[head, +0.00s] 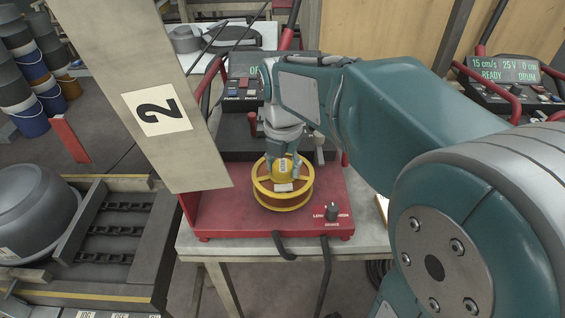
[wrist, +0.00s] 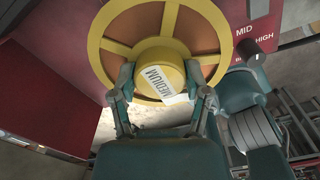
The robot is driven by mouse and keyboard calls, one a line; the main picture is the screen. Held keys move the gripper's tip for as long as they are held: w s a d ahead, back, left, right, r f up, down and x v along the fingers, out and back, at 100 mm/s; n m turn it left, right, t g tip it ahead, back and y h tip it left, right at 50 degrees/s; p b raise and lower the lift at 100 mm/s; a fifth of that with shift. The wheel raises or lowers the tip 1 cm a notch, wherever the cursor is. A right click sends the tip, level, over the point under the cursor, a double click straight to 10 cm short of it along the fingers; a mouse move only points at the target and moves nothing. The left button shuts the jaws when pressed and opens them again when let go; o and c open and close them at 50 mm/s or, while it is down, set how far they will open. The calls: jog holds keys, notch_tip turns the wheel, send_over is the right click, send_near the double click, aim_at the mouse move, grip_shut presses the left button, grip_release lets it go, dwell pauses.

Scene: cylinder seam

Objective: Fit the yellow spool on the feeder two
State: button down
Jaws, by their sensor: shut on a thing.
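The yellow spool (head: 283,197) has a spoked rim, reddish-brown windings and a raised hub. My gripper (head: 284,165) points down at it from above and is shut on the hub. In the wrist view the spool (wrist: 113,62) fills the top middle, and a label reading MEDIUM shows on its hub. Both fingers of my gripper (wrist: 160,88) are against the hub's sides. Feeder two is the red machine (head: 330,185) on a table, by the sign "2" (head: 157,108). The spool is over the feeder's red base. Whether it touches the base, and any spindle under it, is hidden.
A brake knob (head: 332,210) stands on the feeder's front right corner. A conveyor (head: 110,235) with a dark cylinder (head: 35,210) is at far left. Cables hang at the table's front.

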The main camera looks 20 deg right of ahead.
grip_release()
dwell(0.3)
notch_tip(320, 180, up, 12)
dwell(0.4)
dwell(0.5)
jog(key=s+f+m+t, duration=0.2)
jog(key=s+f+m, duration=0.3)
jog(key=m, duration=0.8)
jog(key=s+f+m+t, duration=0.3)
jog(key=s+f+m, duration=0.2)
jog(key=s+m, duration=0.4)
jog(key=m, duration=0.5)
jog(key=shift+m+t, duration=0.3)
